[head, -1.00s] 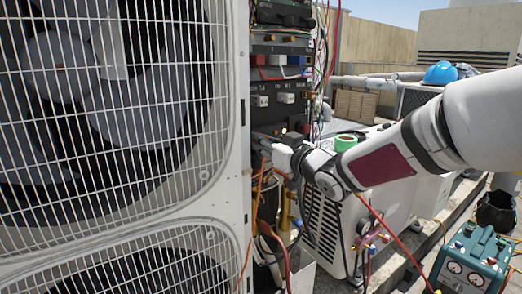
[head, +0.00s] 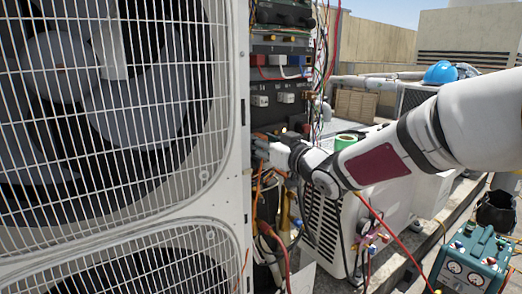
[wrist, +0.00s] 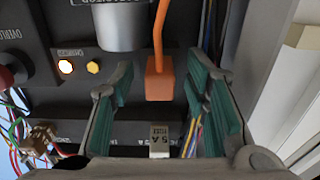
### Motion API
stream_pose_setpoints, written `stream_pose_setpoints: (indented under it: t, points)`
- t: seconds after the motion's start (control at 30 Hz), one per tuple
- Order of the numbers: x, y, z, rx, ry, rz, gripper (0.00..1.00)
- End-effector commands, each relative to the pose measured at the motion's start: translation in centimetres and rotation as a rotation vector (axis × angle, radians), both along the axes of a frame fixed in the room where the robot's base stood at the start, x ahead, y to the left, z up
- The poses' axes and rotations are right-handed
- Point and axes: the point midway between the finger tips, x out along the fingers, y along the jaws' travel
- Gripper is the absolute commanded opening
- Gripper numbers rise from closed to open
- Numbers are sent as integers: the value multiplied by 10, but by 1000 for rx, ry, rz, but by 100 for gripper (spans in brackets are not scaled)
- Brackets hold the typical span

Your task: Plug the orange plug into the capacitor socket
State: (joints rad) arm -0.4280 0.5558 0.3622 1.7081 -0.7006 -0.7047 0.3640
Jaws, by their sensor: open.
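The orange plug (wrist: 160,80) shows in the wrist view as a small block with an orange cable rising from it. It lies between the two teal-padded fingers of my open gripper (wrist: 154,88), with a gap on each side. In the head view my gripper (head: 268,152) is at the electrical panel beside the condenser, and I cannot make out the plug there. A grey cylinder (wrist: 120,28) stands near a partly cut-off capacitor label, left of the plug in the wrist view. I cannot make out the socket opening or whether the plug is seated in anything.
A lit round indicator (wrist: 66,66) and loose coloured wires (wrist: 38,140) are at the left in the wrist view. The grilled condenser (head: 226,150) fills the left of the head view. A teal gauge unit (head: 470,262) stands at lower right.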

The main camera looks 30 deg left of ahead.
Motion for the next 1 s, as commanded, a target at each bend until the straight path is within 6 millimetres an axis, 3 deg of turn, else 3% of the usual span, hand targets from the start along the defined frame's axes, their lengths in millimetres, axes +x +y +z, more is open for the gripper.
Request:
stream_pose_setpoints:
  t: [0.17,0.7,1.0]
  points:
    - [-3,-9,0,0,-1,-1,43]
    - [-40,-98,0,-1,-1,-2,43]
    - [-46,-111,0,0,0,0,43]
